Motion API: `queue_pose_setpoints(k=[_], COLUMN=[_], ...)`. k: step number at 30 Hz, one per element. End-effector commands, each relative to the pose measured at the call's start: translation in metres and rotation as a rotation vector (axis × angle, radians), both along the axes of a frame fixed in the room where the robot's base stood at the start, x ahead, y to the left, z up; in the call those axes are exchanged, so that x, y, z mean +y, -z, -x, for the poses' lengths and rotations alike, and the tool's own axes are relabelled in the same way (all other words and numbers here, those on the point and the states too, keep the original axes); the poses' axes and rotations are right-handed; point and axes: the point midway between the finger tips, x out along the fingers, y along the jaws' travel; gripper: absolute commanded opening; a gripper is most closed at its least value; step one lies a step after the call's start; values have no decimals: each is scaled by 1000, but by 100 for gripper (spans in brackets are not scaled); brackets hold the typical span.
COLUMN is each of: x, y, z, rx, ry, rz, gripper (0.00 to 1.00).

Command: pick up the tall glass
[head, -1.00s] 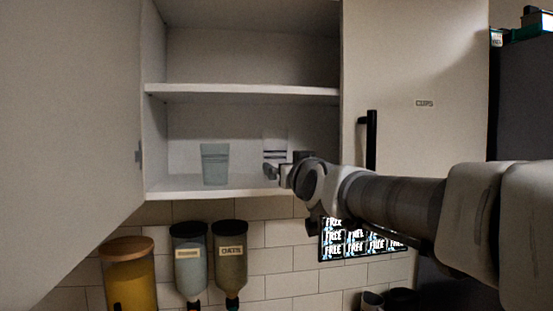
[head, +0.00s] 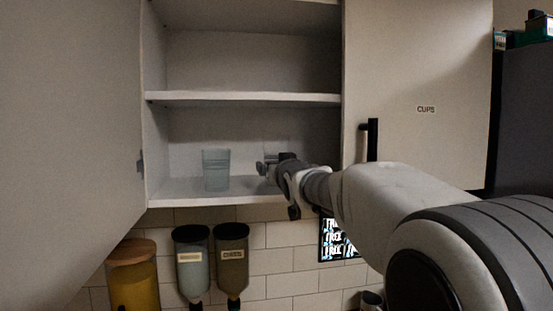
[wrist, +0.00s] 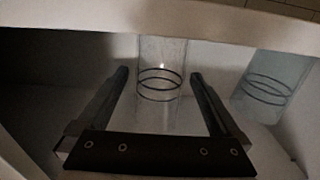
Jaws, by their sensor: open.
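The tall glass (wrist: 162,60) is clear with dark rings. In the wrist view it stands in the gap between my fingertips, with space showing on both sides; I cannot tell how deep it sits between them. In the head view its pale upper part (head: 276,146) shows faintly on the cabinet's lower shelf, and my gripper hides the rest. My gripper (wrist: 159,76) is open and appears to hold nothing. In the head view my gripper (head: 268,167) is at the right part of the shelf. A shorter bluish glass (head: 216,170) stands to the left; it also shows in the wrist view (wrist: 270,85).
The lower shelf (head: 180,192) and the middle shelf (head: 240,98) bound the space around the glasses. An open cabinet door (head: 70,130) is at the left; a door marked CUPS (head: 420,70) is at the right. Dispensers (head: 191,260) hang below.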

Motion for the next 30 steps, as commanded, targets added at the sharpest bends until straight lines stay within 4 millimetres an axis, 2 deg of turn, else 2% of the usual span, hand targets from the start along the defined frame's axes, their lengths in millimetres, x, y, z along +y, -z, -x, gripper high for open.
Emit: queue_pose_setpoints(k=[3,6,15,30], x=[3,5,5,5], y=[-3,-1,-1,-1], z=[-15,-21,-23,-23], rx=[2,2,0,0], ry=[1,0,0,0], rz=[0,0,0,0], gripper=[100,100,98,8])
